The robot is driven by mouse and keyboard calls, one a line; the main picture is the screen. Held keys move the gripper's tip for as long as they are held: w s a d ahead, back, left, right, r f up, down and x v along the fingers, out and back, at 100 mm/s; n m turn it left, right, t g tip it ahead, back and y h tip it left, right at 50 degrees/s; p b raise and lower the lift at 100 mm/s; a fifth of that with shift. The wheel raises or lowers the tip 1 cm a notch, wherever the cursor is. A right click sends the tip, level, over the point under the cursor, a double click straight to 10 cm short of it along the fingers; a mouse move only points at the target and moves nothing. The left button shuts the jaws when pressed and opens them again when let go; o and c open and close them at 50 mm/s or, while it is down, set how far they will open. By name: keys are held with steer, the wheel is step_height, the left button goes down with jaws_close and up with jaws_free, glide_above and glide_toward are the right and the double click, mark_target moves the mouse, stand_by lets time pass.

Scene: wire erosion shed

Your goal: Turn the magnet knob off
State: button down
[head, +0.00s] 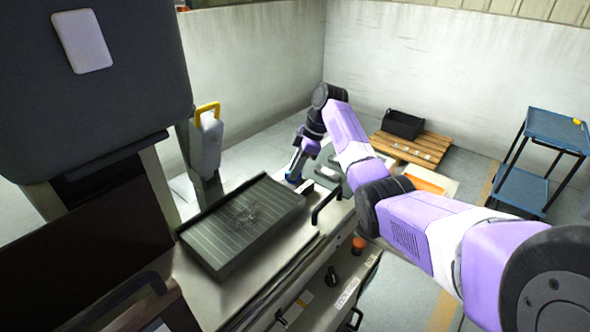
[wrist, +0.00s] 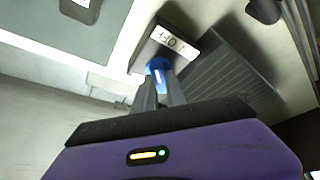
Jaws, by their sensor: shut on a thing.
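The magnet knob (wrist: 157,67) is blue and shows in the wrist view between the tips of my gripper (wrist: 160,80), which is shut on it. A white label (wrist: 177,44) with upside-down OFF lettering sits on the dark block (wrist: 146,52) beside the knob. In the head view my gripper (head: 293,176) reaches down at the far right end of the dark ribbed magnet plate (head: 208,247). The fingers hide part of the knob, and its exact turn angle is hard to tell.
A tangle of thin scrap (head: 246,214) lies on the plate. A pallet with a black bin (head: 403,124) and a blue cart (head: 553,130) stand on the floor beyond. Machine controls (head: 333,278) line the front edge.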

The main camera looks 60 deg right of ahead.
steer(key=c, duration=1.4)
jaws_free()
steer(key=shift+o, duration=0.2)
steer(key=b+v, duration=0.1)
steer(key=v, duration=0.7)
steer(key=shift+f, duration=0.1)
